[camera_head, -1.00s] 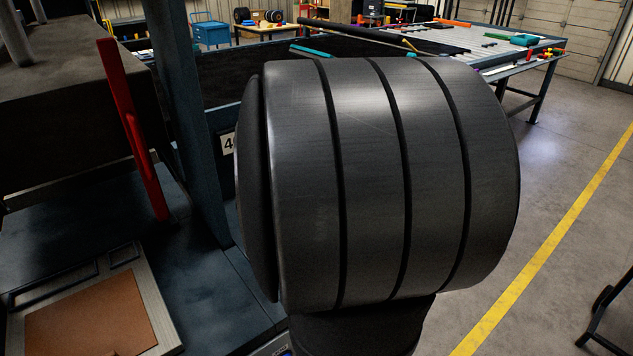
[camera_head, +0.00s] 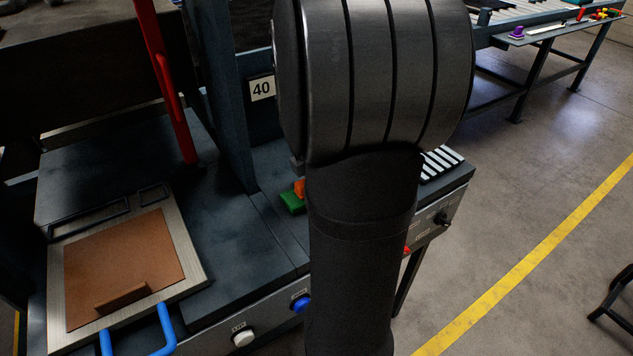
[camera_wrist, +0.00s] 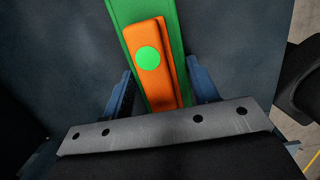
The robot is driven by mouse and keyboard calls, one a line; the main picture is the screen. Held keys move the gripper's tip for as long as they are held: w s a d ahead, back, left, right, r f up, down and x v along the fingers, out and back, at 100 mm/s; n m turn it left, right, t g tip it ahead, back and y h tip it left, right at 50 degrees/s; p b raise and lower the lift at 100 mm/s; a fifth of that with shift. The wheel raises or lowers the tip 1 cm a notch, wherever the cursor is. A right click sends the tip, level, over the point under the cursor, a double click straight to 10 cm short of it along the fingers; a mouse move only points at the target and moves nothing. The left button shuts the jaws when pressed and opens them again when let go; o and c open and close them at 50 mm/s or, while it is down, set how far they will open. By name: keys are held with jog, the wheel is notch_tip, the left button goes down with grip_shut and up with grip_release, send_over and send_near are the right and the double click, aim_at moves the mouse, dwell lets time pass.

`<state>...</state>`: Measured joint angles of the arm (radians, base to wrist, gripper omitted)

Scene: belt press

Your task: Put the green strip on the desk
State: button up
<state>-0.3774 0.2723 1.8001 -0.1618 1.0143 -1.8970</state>
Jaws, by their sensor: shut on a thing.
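The green strip (camera_head: 292,202) shows at the left edge of my arm in the head view, over the dark bench top (camera_head: 240,245). Most of it is hidden behind my arm. In the wrist view the green strip (camera_wrist: 178,35) runs up out of the picture and carries an orange grip block (camera_wrist: 165,88) with a green dot. My gripper (camera_wrist: 160,80) is shut on this orange block, with a blue finger on each side. I cannot tell whether the strip touches the dark surface below.
A red upright handle (camera_head: 165,85) and a post with a "40" label (camera_head: 262,88) stand behind. A framed brown plate (camera_head: 125,265) with blue handles lies left. White (camera_head: 243,338) and blue (camera_head: 301,303) buttons are on the front panel. A long table (camera_head: 550,35) stands back right.

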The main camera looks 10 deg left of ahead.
jog(key=o, duration=1.1)
jog(key=shift+f, duration=0.1)
jog(key=r, duration=0.4)
jog(key=s+a+r, duration=0.1)
jog(key=r, duration=0.7)
jog(key=shift+s+a+r, duration=0.1)
jog(key=shift+s+a, duration=0.05)
jog(key=f, duration=0.4)
jog(key=d+f, duration=0.1)
jog(key=f, duration=0.3)
jog(key=w+f, duration=0.1)
jog(key=f, duration=0.3)
jog(key=shift+w+d+f, duration=0.1)
jog(key=shift+d+f, duration=0.05)
notch_tip(320, 180, up, 3)
jog(key=shift+f, duration=0.15)
jog(key=shift+r, duration=0.7)
